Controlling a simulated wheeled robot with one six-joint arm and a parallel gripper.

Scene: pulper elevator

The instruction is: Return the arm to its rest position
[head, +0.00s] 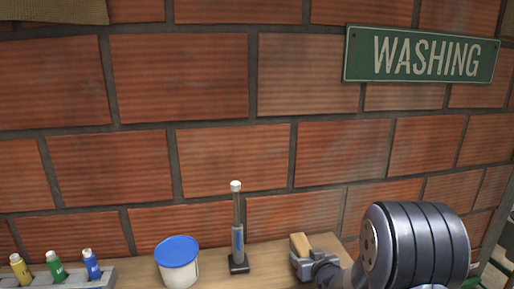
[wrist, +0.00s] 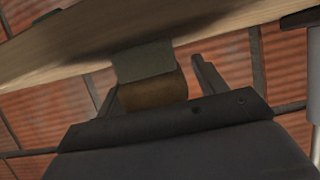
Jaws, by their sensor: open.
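My gripper (wrist: 155,85) shows from behind in the wrist view, with its dark body filling the bottom. One finger stands out at the right; the other is partly hidden at the left. A brown rounded piece with a grey-green block lies between or just beyond the fingers, near the wooden worktop. I cannot tell whether they touch it. In the head view my arm comes in from the lower right, and its grey end (head: 318,262) is low over the worktop's right end, beside a tan wooden piece (head: 300,244).
The wooden worktop (head: 214,262) runs along a brick wall (head: 180,80). On it stand a tub with a blue lid (head: 178,250), an upright grey tool on a dark base (head: 238,264), and a grey rack (head: 68,279) with small bottles. A green WASHING sign (head: 421,55) hangs above.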

